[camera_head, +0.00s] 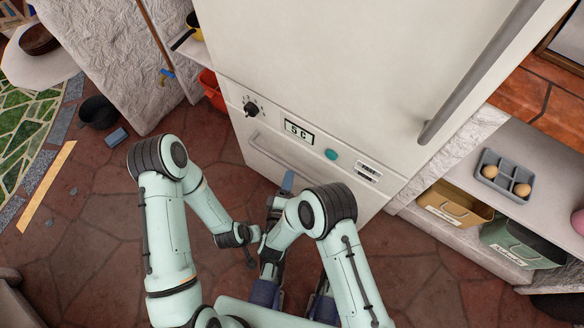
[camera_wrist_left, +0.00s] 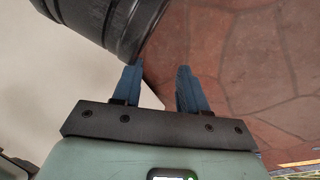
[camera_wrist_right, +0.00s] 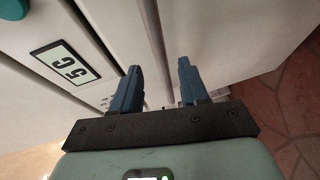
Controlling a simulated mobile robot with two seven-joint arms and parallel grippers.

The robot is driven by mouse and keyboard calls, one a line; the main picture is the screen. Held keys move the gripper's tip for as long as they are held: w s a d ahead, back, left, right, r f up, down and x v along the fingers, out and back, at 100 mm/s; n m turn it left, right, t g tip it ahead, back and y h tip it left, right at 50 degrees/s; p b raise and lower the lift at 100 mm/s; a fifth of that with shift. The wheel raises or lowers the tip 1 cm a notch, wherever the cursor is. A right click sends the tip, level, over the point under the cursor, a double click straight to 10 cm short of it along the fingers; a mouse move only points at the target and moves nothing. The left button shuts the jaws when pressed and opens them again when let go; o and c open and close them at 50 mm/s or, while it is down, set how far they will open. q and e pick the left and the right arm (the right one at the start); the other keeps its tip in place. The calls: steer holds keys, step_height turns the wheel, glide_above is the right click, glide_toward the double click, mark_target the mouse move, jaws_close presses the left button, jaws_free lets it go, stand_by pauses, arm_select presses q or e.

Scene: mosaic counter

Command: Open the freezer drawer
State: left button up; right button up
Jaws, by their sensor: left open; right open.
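The freezer drawer (camera_head: 262,158) is the white lower front of the fridge, under the control strip, and looks shut. Its light horizontal handle (camera_head: 268,153) is partly hidden by my right gripper (camera_head: 287,181), which is at the handle's right part. In the right wrist view a grey bar, the handle (camera_wrist_right: 155,35), runs between the two blue fingertips of the open right gripper (camera_wrist_right: 158,68). I cannot tell whether they touch it. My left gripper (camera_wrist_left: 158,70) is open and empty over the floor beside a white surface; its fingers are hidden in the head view.
The control strip has a black knob (camera_head: 251,109), a 5C display (camera_head: 298,132) and a teal button (camera_head: 331,155). The upper door has a long grey handle (camera_head: 480,72). Bins (camera_head: 455,205) stand on a shelf at right. The stone floor (camera_head: 90,240) at left is mostly clear.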

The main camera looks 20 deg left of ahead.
mark_target(291, 167)
arm_select(q)
steer(key=shift+g, duration=0.8)
steer(key=s+f, duration=0.1)
steer(key=s+f+b, duration=0.1)
steer(key=s+f, duration=0.1)
steer(key=shift+s+a+f, duration=0.15)
steer(key=shift+s+a, duration=0.15)
steer(key=shift+s, duration=0.1)
arm_select(e)
steer(key=w, duration=0.4)
steer(key=w+f, duration=0.1)
steer(key=w, duration=0.1)
steer(key=shift+a, duration=0.2)
jaws_close()
